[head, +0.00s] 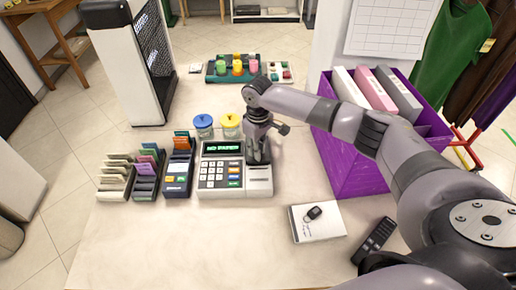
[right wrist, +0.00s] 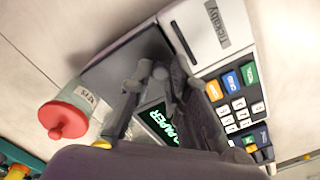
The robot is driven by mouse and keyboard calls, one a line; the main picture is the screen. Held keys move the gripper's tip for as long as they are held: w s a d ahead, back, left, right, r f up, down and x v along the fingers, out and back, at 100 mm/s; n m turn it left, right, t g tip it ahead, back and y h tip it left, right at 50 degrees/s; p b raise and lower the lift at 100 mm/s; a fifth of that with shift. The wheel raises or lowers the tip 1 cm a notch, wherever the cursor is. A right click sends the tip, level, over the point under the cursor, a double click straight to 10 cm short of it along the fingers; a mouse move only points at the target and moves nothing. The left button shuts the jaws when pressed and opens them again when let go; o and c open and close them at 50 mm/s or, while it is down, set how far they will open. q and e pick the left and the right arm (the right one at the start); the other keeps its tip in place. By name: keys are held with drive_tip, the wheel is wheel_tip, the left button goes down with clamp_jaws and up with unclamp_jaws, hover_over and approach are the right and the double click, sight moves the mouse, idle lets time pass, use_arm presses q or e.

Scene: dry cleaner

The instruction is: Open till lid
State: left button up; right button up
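The till (head: 221,178) is a pale grey register on the counter, with keys and a green "NO PAPER" display (head: 222,147). My right gripper (head: 258,155) points down at its right-hand printer part (head: 259,188). In the right wrist view the till's white front panel (right wrist: 212,30) and coloured keys (right wrist: 237,85) show beside the fingers. Part of the display (right wrist: 160,122) shows between them. The fingers hide much of the lid area, so I cannot tell the lid's position, nor whether they touch or grip it. My left gripper is not in view.
A purple box (head: 352,165) with binders is at right. The front left counter is clear.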

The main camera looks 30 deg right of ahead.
clamp_jaws()
idle(0.3)
drive_tip(key=shift+r, duration=0.1)
